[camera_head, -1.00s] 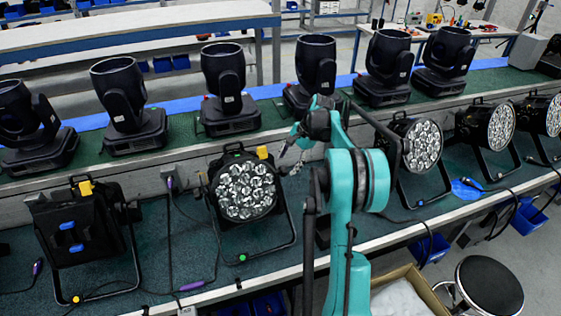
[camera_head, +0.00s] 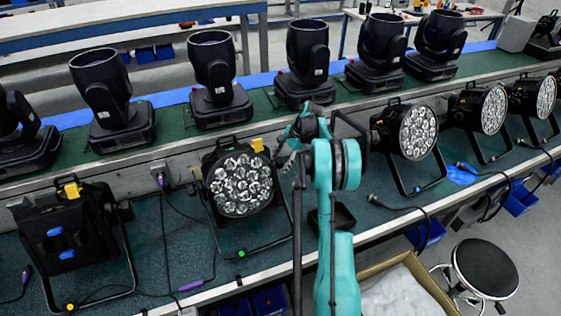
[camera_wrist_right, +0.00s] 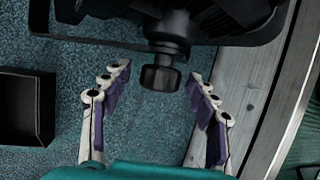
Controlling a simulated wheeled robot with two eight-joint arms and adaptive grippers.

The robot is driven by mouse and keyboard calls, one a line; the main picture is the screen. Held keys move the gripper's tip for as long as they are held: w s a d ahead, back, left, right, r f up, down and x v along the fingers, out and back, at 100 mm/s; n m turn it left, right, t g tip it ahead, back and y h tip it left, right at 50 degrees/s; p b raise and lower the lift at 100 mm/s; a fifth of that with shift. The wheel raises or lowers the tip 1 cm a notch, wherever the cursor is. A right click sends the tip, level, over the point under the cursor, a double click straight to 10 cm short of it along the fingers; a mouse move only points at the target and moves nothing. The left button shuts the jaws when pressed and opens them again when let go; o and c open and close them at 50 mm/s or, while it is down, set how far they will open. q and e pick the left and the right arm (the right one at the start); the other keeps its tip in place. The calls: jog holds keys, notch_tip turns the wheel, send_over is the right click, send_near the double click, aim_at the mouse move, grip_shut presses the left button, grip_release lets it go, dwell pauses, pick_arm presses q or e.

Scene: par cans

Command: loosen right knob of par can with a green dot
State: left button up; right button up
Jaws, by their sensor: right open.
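The par can with the green dot (camera_head: 240,183) stands on the green bench mat in the head view, its round lens cluster facing forward. The green dot (camera_head: 240,253) is on the front of its stand. My right gripper (camera_head: 284,158) is at its right side, partly hidden behind my own arm. In the right wrist view the dark right knob (camera_wrist_right: 160,78) sticks out below the black housing. The open fingers of my right gripper (camera_wrist_right: 156,88) are on either side of the knob, with gaps on both sides. My left gripper is not in view.
A par can with a yellow dot (camera_head: 72,235) stands to the left, and another par can (camera_head: 410,132) to the right. Several moving-head lights (camera_head: 218,85) line the shelf behind. A black open box (camera_wrist_right: 22,108) lies near the gripper. A cardboard box (camera_head: 440,288) stands in front.

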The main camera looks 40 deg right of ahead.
jog(key=shift+w, duration=0.1)
jog(key=c, duration=1.2)
jog(key=shift+o, duration=0.2)
